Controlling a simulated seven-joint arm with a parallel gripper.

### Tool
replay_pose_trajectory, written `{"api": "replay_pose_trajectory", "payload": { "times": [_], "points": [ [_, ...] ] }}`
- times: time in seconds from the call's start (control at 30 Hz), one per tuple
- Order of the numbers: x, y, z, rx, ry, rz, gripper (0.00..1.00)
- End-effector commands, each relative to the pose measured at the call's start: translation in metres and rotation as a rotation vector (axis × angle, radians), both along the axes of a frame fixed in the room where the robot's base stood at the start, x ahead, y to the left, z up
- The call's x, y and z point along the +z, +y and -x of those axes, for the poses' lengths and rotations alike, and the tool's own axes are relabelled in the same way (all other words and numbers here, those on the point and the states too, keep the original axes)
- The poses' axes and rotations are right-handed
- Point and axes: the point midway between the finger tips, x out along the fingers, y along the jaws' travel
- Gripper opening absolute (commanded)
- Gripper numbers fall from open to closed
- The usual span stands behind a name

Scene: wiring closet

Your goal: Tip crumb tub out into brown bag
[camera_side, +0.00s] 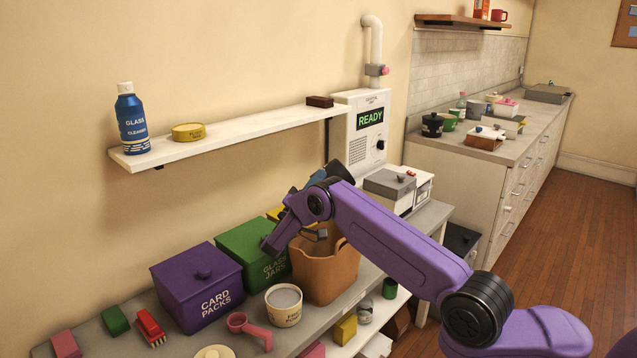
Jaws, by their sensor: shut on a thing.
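The brown bag (327,272) stands open-topped on the bench, right of the green bin. My gripper (283,238) hangs over its left rim, angled down and to the left. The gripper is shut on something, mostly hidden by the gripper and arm. A small blue-grey part (320,233) shows at the bag's mouth below the wrist; I cannot tell whether it belongs to the held thing. I cannot pick out the crumb tub for sure, and the bag's inside is mostly hidden.
A purple bin (197,290) and a green bin (252,252) stand left of the bag. A cream labelled tub (284,306) and a pink scoop (249,329) are in front. A shelf (235,131) overhangs behind. A white machine reading READY (366,135) stands behind the arm.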

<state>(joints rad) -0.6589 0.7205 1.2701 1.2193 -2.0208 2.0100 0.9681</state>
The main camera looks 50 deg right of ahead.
Motion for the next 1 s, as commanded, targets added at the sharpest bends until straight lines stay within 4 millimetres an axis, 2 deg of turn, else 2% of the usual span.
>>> {"api": "replay_pose_trajectory", "payload": {
  "times": [0.23,0.6,1.0],
  "points": [
    [0.002,-0.003,0.0,-0.042,-0.028,-0.021,0.0],
    [0.007,-0.014,0.002,-0.255,-0.158,-0.193,0.0],
    [0.008,-0.017,0.003,-0.301,-0.202,-0.276,0.0]
  ]
}}
